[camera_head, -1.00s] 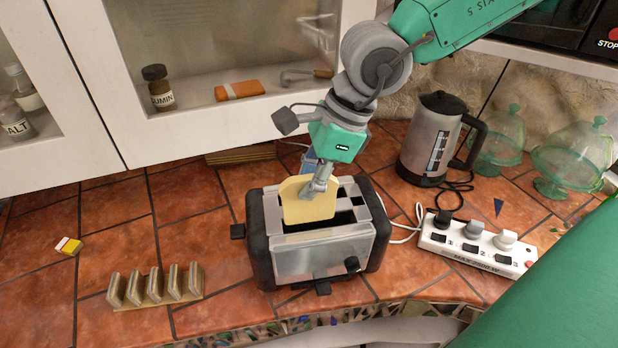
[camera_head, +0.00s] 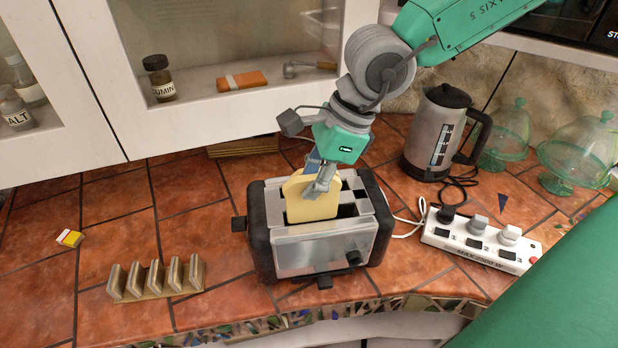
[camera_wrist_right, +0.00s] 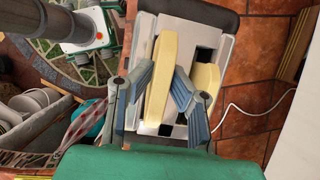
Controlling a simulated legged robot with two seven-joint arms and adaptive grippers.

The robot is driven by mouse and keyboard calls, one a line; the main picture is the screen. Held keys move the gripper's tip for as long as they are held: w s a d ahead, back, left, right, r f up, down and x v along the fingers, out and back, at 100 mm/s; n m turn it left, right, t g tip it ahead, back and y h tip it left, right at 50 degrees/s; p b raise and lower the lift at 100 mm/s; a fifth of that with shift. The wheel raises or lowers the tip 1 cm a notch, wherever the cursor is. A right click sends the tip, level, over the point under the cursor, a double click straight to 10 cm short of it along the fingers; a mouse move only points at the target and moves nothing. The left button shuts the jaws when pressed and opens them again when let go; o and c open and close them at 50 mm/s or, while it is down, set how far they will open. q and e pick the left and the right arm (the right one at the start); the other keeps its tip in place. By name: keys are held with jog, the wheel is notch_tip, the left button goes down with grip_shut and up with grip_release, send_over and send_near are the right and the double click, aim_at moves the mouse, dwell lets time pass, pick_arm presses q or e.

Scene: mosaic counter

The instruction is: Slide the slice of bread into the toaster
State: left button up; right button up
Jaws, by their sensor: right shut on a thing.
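The slice of bread (camera_head: 312,206) is pale yellow and stands upright over the top of the toaster (camera_head: 310,256), a silver box with black ends. My right gripper (camera_head: 321,183) is shut on its upper part from above. In the right wrist view the slice (camera_wrist_right: 160,75) is between the two fingers (camera_wrist_right: 160,92), over the white top of the toaster (camera_wrist_right: 212,43). Its lower edge is at the front slot; I cannot tell how deep it sits. Another pale yellow piece (camera_wrist_right: 208,80) shows beyond one finger. My left gripper is not in view.
A kettle (camera_head: 435,135) and glass domes (camera_head: 580,150) stand behind to the right. A white power strip (camera_head: 480,243) lies right of the toaster. A small rack (camera_head: 158,279) and a yellow-white box (camera_head: 69,238) are at left. The cabinet (camera_head: 200,115) is close behind.

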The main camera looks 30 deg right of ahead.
jog(key=shift+d+f, duration=0.85)
jog(key=shift+a+f+b, duration=0.3)
jog(key=shift+a+b, duration=0.15)
jog(key=shift+a, duration=0.05)
jog(key=shift+a+f, duration=0.2)
jog(key=shift+f, duration=0.05)
jog(key=shift+d, duration=0.2)
jog(key=o, duration=0.5)
jog(key=shift+d, duration=0.2)
jog(key=shift+o, duration=0.2)
jog(key=shift+d, duration=0.2)
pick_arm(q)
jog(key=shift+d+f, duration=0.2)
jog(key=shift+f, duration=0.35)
pick_arm(e)
jog(key=shift+a, duration=0.5)
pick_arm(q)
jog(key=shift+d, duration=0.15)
pick_arm(e)
jog(key=shift+d, duration=0.15)
